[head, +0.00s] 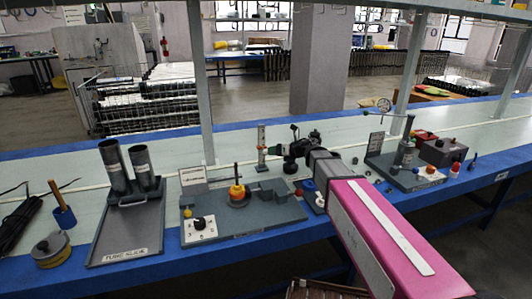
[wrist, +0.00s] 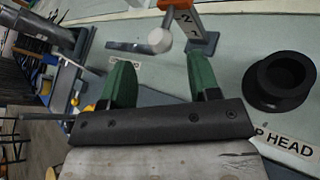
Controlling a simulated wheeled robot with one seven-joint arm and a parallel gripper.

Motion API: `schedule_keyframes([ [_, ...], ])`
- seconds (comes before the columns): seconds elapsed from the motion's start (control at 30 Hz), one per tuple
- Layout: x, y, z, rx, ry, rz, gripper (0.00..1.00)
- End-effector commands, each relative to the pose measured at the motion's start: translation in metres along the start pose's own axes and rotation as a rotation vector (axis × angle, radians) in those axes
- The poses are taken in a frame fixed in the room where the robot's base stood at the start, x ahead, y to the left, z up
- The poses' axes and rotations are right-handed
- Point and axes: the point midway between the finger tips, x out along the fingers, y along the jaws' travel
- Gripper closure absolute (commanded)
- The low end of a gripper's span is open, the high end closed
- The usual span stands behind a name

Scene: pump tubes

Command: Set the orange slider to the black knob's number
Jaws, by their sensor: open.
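The orange slider (head: 274,150) sits on an upright scale post (head: 262,142) at the back of the table. The wrist view shows the slider's orange part (wrist: 176,5) at the top edge, beside the figures 2 and 1 on the scale (wrist: 186,20). A pale ball-shaped handle (wrist: 160,40) stands just ahead of and between my fingertips, apparently untouched. My gripper (wrist: 159,62) is open, its green fingers apart; in the head view it is right of the post (head: 284,141). The black knob (head: 199,222) is on a white dial panel (head: 201,233); its setting is too small to read.
A black ring-shaped part (wrist: 280,80) lies right of my fingers, near a HEAD label (wrist: 290,143). The grey fixture board (head: 265,219) carries blocks and a post with rings (head: 237,192). A tray with two tubes (head: 127,222) stands left.

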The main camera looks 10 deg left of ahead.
Motion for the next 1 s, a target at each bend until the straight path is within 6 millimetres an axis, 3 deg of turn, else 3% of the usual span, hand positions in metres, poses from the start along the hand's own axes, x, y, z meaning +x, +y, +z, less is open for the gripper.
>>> schedule_keyframes([
  [0.1,0.025,-0.002,0.002,0.0,0.0,0.001,0.44],
  [0.33,0.055,-0.001,0.001,0.001,-0.001,0.0,0.44],
  [0.8,0.065,0.0,0.0,0.001,-0.001,-0.001,0.44],
  [0.97,0.065,0.0,0.0,0.001,-0.001,-0.001,0.96],
  [1.0,0.065,0.0,0.0,0.001,-0.001,0.0,1.0],
])
